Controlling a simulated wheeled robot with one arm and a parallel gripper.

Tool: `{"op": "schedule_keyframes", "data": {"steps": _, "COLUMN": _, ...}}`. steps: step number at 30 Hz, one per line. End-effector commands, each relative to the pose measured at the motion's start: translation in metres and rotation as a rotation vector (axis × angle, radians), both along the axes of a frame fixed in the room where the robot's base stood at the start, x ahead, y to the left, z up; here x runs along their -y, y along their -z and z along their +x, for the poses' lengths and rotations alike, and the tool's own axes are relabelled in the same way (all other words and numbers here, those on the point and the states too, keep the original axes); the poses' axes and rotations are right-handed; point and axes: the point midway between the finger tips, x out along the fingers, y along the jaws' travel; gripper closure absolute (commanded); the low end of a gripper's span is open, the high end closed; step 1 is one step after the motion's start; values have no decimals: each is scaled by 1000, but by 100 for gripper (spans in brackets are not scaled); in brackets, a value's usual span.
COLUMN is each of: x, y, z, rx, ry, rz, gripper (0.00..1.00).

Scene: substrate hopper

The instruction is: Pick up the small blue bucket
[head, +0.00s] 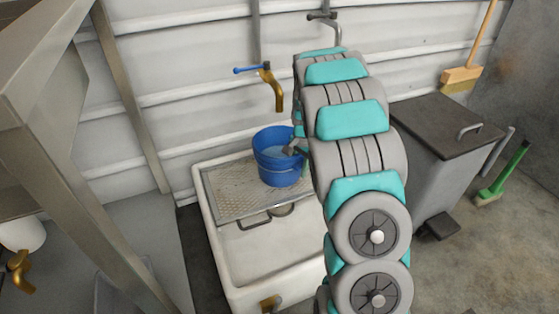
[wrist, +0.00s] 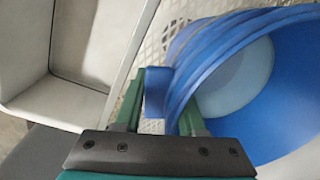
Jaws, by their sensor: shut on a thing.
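The small blue bucket (head: 275,167) stands upright on the perforated metal grate (head: 228,190) across the white sink, below the brass tap. It has pale, water-like contents inside. In the wrist view the bucket (wrist: 290,100) fills the right side. My gripper (head: 294,150) is at the bucket's right rim in the head view. In the wrist view my gripper (wrist: 160,112) has its two green fingers on either side of a blue tab on the bucket's rim, shut on it. My arm hides part of the bucket's right side in the head view.
The brass tap (head: 272,88) with a blue lever hangs close above the bucket. The white sink (head: 265,250) lies below the grate. A grey lidded bin (head: 440,150) stands at right, with a green brush (head: 505,175) beside it. A metal frame (head: 75,170) stands at left.

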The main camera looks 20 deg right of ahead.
Motion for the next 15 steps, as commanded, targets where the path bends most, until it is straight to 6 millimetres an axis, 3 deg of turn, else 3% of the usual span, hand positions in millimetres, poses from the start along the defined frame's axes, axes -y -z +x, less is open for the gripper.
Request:
{"op": "schedule_keyframes", "data": {"steps": 1, "x": 0, "y": 0, "z": 0, "rx": 0, "ry": 0, "rz": 0, "gripper": 72}}
{"op": "schedule_keyframes", "data": {"steps": 9, "x": 0, "y": 0, "z": 0, "rx": 0, "ry": 0, "rz": 0, "gripper": 100}}
{"op": "schedule_keyframes", "data": {"steps": 15, "x": 0, "y": 0, "z": 0, "rx": 0, "ry": 0, "rz": 0, "gripper": 100}}
